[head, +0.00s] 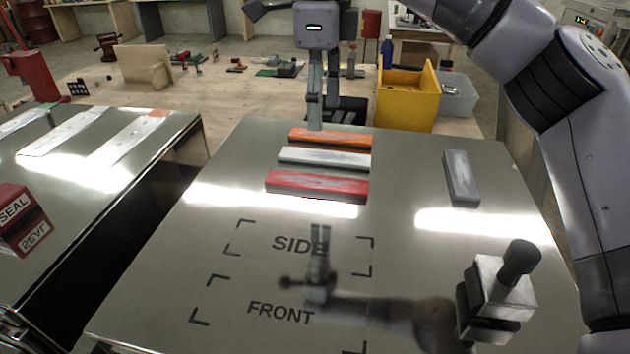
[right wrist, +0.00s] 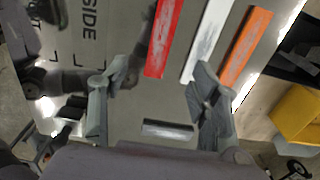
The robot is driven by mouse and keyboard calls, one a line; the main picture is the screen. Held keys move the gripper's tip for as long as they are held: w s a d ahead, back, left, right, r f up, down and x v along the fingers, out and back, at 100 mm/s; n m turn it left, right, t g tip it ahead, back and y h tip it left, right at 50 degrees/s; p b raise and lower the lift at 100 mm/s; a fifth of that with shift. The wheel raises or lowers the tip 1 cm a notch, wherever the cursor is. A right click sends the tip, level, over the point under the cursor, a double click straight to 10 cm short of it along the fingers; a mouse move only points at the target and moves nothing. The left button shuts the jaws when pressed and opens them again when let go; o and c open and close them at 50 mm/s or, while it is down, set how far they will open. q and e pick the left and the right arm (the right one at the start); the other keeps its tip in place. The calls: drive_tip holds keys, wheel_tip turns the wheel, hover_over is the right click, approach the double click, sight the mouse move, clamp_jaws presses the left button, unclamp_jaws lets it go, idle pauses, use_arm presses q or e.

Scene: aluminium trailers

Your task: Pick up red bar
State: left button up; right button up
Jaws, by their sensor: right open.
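The red bar (head: 317,185) lies flat on the shiny metal table, nearest of three stacked rows, with a white bar (head: 324,158) and an orange bar (head: 330,138) behind it. My right gripper (head: 322,115) points down by the far end of the orange bar in the head view. In the right wrist view its two fingers (right wrist: 155,90) are apart with nothing held between them. There the red bar (right wrist: 164,38) lies beyond the fingertips, left of the white and orange bars. My left gripper is not in view.
A grey bar (head: 461,177) lies at the right of the metal table (head: 410,270). A black-knobbed metal block (head: 498,292) stands at the front right. A yellow bin (head: 407,97) is behind the table. A SEAL block (head: 22,220) sits on the left table.

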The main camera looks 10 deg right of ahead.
drive_tip(key=p, duration=0.1)
hover_over(317, 182)
drive_tip(key=f, duration=0.7)
drive_tip(key=shift+w+d, duration=0.15)
drive_tip(key=shift+d, duration=0.15)
drive_tip(key=shift+f, duration=0.55)
drive_tip(key=f, duration=0.1)
drive_tip(key=f+p, duration=0.2)
drive_tip(key=f, duration=0.1)
drive_tip(key=shift+a+f, duration=0.1)
drive_tip(key=shift+a, duration=0.15)
drive_tip(key=shift+f, duration=0.5)
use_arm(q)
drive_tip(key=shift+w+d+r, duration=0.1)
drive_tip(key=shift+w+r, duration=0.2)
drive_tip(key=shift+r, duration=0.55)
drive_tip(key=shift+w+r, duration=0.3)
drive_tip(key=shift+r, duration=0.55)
use_arm(e)
drive_tip(key=c, duration=1.2)
